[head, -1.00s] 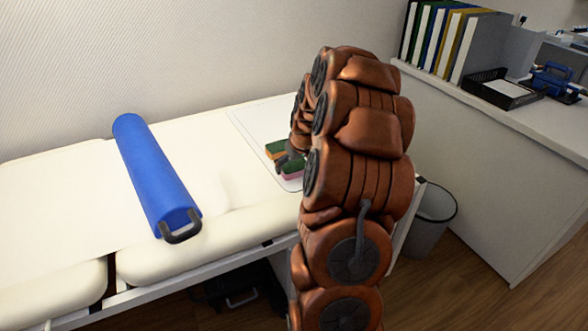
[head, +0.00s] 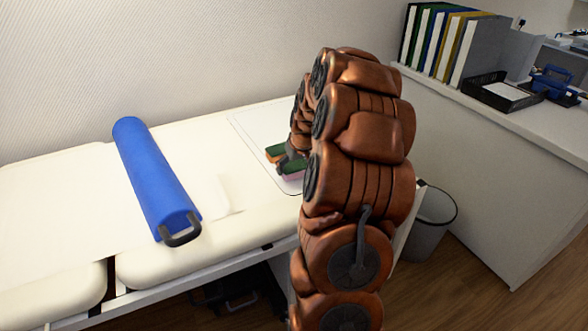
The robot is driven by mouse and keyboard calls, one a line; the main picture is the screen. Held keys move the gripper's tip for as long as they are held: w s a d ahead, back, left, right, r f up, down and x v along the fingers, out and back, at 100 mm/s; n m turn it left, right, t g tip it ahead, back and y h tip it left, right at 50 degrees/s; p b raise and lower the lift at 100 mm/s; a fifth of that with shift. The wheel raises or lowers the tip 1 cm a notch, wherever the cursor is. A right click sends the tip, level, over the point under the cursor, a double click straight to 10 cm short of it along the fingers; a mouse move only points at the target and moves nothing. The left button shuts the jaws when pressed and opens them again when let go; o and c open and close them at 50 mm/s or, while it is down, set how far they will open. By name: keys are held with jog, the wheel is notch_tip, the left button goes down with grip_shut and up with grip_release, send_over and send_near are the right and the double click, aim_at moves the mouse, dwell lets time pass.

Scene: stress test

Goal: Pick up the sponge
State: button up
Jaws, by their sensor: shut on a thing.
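Two small sponges lie close together on the pale mat (head: 262,130) at the right end of the padded table. One sponge (head: 274,152) is green on top with an orange side. The nearer sponge (head: 292,172) is green on top with a pink side. My gripper (head: 288,158) is low among them, its dark fingers shut on a sponge. My arm hides part of the gripper and the right side of the sponges, so I cannot tell surely which one is held. No clear gap under either sponge shows.
A blue roll (head: 155,180) with a dark handle lies across the padded table (head: 60,200) to the left. A counter (head: 500,170) with binders (head: 440,40) and a black tray (head: 500,92) stands right. A grey bin (head: 432,220) stands on the floor between.

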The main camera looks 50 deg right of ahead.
notch_tip(320, 180, up, 3)
jog(key=shift+f, duration=0.15)
jog(key=shift+s+a+f, duration=0.1)
jog(key=shift+s+a, duration=0.25)
jog(key=shift+a, duration=0.15)
jog(key=s+a, duration=0.3)
jog(key=s+a+r, duration=0.1)
jog(key=s+a, duration=0.2)
jog(key=a, duration=0.1)
jog(key=s+a, duration=0.3)
jog(key=a, duration=0.1)
jog(key=shift+s+r, duration=0.2)
jog(key=shift+s, duration=0.1)
jog(key=shift+a, duration=0.1)
